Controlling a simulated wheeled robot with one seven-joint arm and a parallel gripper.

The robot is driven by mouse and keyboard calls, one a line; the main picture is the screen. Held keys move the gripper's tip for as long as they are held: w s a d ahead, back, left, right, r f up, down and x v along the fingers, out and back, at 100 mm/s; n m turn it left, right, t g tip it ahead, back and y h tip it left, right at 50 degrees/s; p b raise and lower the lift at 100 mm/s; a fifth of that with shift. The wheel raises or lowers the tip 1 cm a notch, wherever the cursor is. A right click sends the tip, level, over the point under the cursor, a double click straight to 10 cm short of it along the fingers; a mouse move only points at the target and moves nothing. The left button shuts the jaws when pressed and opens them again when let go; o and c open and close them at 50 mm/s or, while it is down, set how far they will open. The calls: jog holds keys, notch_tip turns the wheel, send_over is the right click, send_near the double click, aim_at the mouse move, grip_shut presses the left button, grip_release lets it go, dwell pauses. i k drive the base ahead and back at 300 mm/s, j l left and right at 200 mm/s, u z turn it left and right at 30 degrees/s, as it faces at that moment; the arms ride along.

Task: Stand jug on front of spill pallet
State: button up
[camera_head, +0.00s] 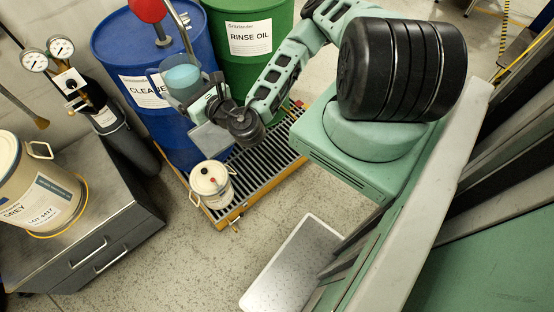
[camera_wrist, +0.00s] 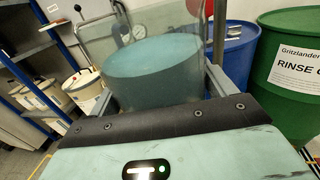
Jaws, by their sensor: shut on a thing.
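A clear jug (camera_head: 182,78) with blue-green liquid is held in my gripper (camera_head: 190,95), in front of the blue drum in the head view. It fills the middle of the wrist view (camera_wrist: 155,70), where the jaws grip it from both sides. The jug looks roughly upright and is above the pallet, apart from it. The spill pallet (camera_head: 262,158) is a dark grating with a yellow-orange edge, lying below. Its front edge is partly free; my arm hides some of the grating.
A blue drum (camera_head: 118,48) and a green RINSE OIL drum (camera_head: 272,12) stand on the pallet's back. A small cream can (camera_head: 211,184) stands at its front left corner. A grey cabinet (camera_head: 90,222) with a cream pail (camera_head: 35,188) is at left, beside a gauged cylinder (camera_head: 118,138).

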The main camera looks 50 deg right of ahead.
aim_at(267, 161)
jog(key=i+j+z, duration=0.1)
jog(key=j+z, duration=0.85)
jog(key=k+j+z, duration=0.1)
jog(key=j+z, duration=0.4)
